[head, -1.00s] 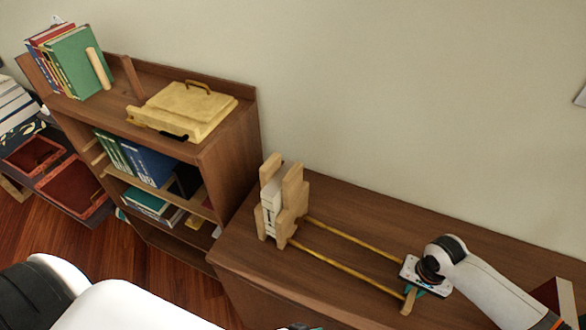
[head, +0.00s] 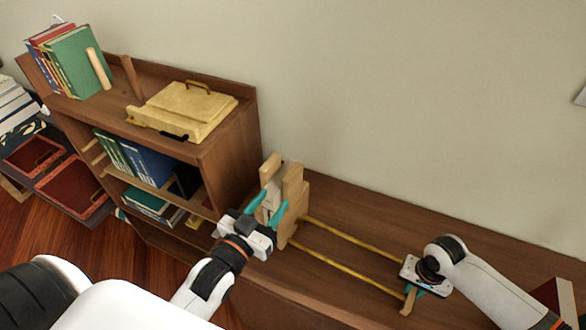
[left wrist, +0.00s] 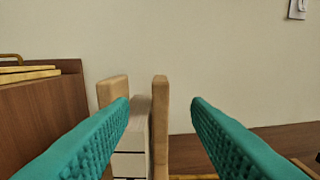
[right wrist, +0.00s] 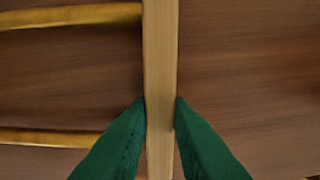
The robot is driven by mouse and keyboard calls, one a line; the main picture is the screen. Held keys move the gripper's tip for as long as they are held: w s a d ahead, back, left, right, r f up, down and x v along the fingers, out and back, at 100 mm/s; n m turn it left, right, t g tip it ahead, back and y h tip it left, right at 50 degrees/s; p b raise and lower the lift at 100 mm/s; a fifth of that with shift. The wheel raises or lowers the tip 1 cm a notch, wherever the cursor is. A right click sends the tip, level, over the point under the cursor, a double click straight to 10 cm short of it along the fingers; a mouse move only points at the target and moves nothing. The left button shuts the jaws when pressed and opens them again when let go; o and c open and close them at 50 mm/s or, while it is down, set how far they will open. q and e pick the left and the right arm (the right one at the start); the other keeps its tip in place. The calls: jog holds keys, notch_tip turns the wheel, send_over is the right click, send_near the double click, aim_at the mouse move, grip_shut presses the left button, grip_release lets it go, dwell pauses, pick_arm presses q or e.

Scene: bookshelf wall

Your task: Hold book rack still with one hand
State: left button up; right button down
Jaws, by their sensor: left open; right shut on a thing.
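The book rack (head: 293,187) stands on the low cabinet, with thick wooden panels at its left end, two golden rails, and a thin wooden end piece at right. A pale book (left wrist: 130,145) stands upright between the left panels. My left gripper (head: 267,206) is open at the left end. In the left wrist view its teal fingers (left wrist: 160,106) lie to either side of the book and the right panel; contact cannot be told. My right gripper (head: 412,290) is shut on the rack's right end piece, which the right wrist view shows between the fingers (right wrist: 160,103).
The low cabinet top (head: 480,235) is clear behind the rack. A taller bookshelf (head: 232,155) stands close on the left, with a yellow case (head: 190,108) and books (head: 75,62) on top. A dark red object (head: 550,295) lies at far right.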

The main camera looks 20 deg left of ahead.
aim_at(297, 170)
pick_arm(q)
jog(key=w, duration=0.7)
jog(key=w+d, duration=0.1)
jog(key=w, duration=0.3)
jog(key=shift+w+d, duration=0.1)
jog(key=shift+w, duration=0.2)
grip_shut()
